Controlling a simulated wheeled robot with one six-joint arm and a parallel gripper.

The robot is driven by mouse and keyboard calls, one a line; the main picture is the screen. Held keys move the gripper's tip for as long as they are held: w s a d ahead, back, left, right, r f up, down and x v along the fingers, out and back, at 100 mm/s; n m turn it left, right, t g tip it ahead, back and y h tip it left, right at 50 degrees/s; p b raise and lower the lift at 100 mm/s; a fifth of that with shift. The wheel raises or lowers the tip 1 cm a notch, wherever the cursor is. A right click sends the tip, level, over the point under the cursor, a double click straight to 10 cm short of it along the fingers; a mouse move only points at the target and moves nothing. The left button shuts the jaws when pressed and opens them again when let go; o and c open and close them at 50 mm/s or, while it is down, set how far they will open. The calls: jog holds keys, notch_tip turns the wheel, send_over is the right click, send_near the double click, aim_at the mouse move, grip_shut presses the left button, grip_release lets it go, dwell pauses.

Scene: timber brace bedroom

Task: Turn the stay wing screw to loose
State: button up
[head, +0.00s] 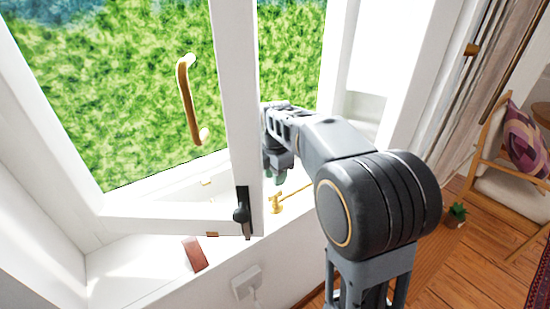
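A brass fitting with a small upright knob (277,202), which looks like the stay wing screw, stands on the white sill just right of the open window sash. A thin brass bar (298,192) runs from it up and to the right. It is too small to tell how the wings are turned. My gripper (277,176) points down a little above and behind the brass fitting, apart from it in the picture. The sash edge and my own arm partly hide the gripper, and its finger gap is not clear.
The open white sash (236,90) stands upright close left of my arm. A dark latch (242,212) sits on its lower edge, and a brass handle (188,100) is on the left pane. A reddish block (195,254) lies on the sill. A chair (510,180) stands right.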

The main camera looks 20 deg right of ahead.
aim_at(275, 194)
notch_tip(275, 194, up, 7)
dwell(0.3)
jog(key=shift+r, duration=0.1)
dwell(0.4)
jog(key=s+f+m+t, duration=0.2)
jog(key=s+f+m, duration=0.2)
jog(key=s+m, duration=0.4)
jog(key=s+f+m+t, duration=0.2)
jog(key=s+f+m, duration=0.2)
jog(key=s+m, duration=0.5)
jog(key=m, duration=0.4)
jog(key=shift+f+m, duration=0.35)
jog(key=shift+m, duration=0.05)
